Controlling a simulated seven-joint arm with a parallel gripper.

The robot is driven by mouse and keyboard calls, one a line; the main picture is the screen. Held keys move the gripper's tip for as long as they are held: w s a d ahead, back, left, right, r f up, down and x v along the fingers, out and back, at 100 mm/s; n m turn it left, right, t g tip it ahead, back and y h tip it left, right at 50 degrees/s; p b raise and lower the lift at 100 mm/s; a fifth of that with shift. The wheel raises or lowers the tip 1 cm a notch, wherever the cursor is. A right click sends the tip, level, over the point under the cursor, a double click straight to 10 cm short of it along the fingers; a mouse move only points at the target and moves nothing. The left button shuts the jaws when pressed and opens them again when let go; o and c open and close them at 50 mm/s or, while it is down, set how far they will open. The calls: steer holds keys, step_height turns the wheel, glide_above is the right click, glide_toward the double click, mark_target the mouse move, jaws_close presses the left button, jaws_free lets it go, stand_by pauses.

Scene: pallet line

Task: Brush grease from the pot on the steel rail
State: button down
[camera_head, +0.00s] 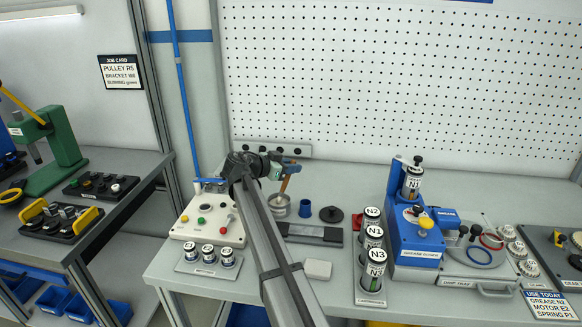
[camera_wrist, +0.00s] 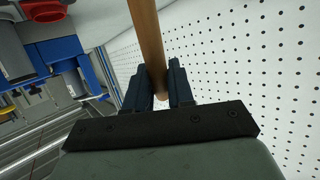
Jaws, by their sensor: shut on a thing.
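My gripper (camera_head: 291,164) is shut on the wooden handle of a brush (camera_head: 285,183), above the back of the bench. In the wrist view the brown handle (camera_wrist: 147,40) runs between the two dark fingers of my gripper (camera_wrist: 160,75). The brush slants down toward a small silvery pot (camera_head: 279,204); its bristle end is hidden, and I cannot tell whether it is inside the pot. The steel rail looks to be the long grey bar (camera_head: 309,231) on a dark base in front of the pot. My arm hides its left part.
A blue cup (camera_head: 305,208) and a black round knob piece (camera_head: 331,214) stand right of the pot. A white block (camera_head: 318,269) lies in front. N-labelled cans (camera_head: 373,236) and a blue grease machine (camera_head: 415,238) stand right; a control box (camera_head: 210,221) stands left. Pegboard (camera_head: 400,80) rises behind.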

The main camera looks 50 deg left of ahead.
steer(key=shift+r, duration=3.5)
